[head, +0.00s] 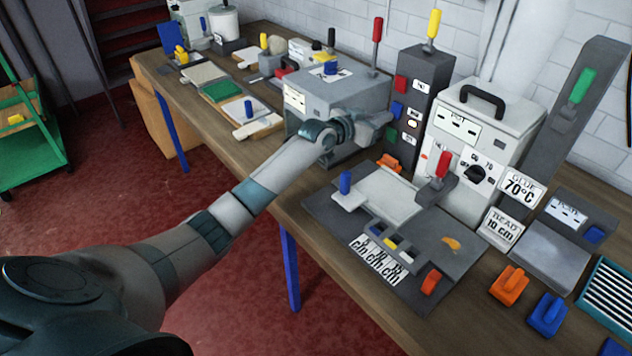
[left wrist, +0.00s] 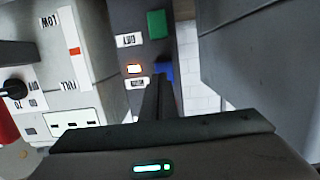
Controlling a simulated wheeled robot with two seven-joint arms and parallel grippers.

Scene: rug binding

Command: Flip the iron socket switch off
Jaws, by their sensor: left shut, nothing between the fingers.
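A dark grey tower (head: 425,80) stands on the bench with a red rocker (head: 401,83), a blue rocker (head: 397,109) and a green rocker (head: 390,133). White labels and a lit orange lamp (head: 411,124) are on its front. The labels are too small to tell which rocker is the iron socket switch. My left gripper (head: 388,118) is shut and empty in front of the tower. In the left wrist view, its fingertips (left wrist: 160,80) overlap the lower part of the blue rocker (left wrist: 165,68); I cannot tell whether they touch. The green rocker (left wrist: 156,23) is clear of them.
A grey box (head: 340,95) with a red lever stands left of the tower, close to my left arm. A glue pot (head: 480,125) with a black handle and red lever stands right of it. A flat grey plate (head: 385,195) with small blocks lies in front.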

